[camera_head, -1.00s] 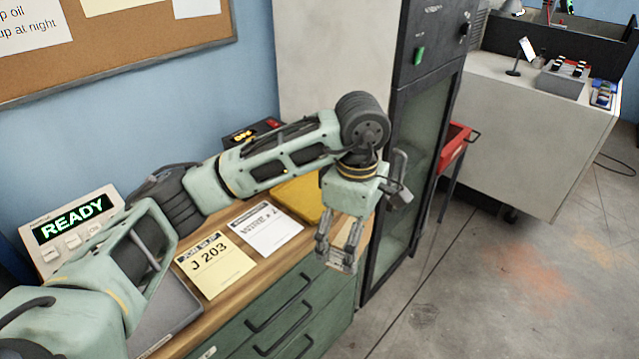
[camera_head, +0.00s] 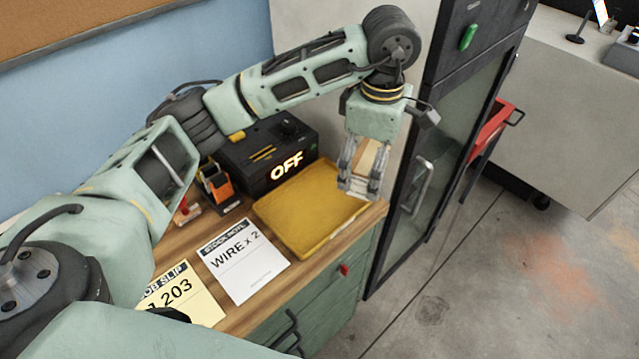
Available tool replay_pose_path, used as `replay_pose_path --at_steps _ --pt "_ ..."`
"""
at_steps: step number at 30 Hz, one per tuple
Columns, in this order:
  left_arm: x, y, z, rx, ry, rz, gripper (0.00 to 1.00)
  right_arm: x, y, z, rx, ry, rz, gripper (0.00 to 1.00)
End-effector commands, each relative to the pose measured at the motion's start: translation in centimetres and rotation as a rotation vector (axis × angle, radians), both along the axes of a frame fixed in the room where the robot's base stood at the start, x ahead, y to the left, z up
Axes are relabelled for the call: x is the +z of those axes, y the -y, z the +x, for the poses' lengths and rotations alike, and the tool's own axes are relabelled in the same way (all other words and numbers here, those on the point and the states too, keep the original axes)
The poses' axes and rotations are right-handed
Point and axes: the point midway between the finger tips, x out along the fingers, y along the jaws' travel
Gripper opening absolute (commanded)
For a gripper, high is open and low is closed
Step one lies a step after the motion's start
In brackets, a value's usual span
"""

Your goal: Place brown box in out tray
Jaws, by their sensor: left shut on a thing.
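My left gripper (camera_head: 362,178) is shut on a small brown box (camera_head: 368,157), which shows between its fingers. The gripper points down, above or just past the right end of a yellow tray (camera_head: 300,222). The tray lies on the wooden bench top and its visible inside looks empty. I cannot tell the exact height of the box above the tray. No lettering shows on the tray. My right gripper is not in view.
A black unit reading OFF (camera_head: 270,155) stands behind the tray. A WIRE x 2 card (camera_head: 243,262) and a yellow job slip (camera_head: 185,300) lie left of it. A dark glass-door cabinet (camera_head: 445,150) stands close on the right. A small orange item (camera_head: 217,183) sits near the wall.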

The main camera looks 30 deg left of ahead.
Motion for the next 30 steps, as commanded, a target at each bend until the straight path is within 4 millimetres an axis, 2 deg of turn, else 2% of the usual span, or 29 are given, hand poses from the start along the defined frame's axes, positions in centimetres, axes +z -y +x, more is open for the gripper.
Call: replay_pose_path --at_steps 1,4,6,9,11,14,18,20,25,30 --pt "-0.3 -1.2 -0.5 0.004 -0.003 0.003 0.43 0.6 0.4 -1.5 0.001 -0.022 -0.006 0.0" --pt "-1.7 -3.5 -1.3 0.005 -0.004 0.003 0.43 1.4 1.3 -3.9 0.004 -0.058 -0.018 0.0" --pt "-2.6 -5.1 -1.7 0.007 -0.004 0.004 0.43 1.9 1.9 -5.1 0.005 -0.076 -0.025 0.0" --pt "-3.9 -7.1 -2.4 0.006 -0.003 0.003 0.43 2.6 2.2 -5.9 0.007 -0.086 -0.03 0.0" --pt "-4.5 -8.0 -2.8 0.004 -0.002 0.004 0.43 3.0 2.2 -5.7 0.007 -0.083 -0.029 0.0" --pt "-5.4 -9.1 -3.1 0.003 -0.001 0.001 0.43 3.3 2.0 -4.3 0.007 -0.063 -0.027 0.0" --pt "-6.1 -9.7 -3.3 0.0 0.001 0.001 0.43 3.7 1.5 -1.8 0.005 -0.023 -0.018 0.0" --pt "-6.7 -9.7 -3.3 0.0 -0.002 0.0 0.43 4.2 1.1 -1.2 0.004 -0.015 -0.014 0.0" --pt "-9.1 -9.6 -3.3 0.001 -0.002 0.0 0.43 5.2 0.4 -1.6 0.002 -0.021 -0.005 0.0" --pt "-10.0 -9.6 -3.2 -0.001 0.003 0.0 0.43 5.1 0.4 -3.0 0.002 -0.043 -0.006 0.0"
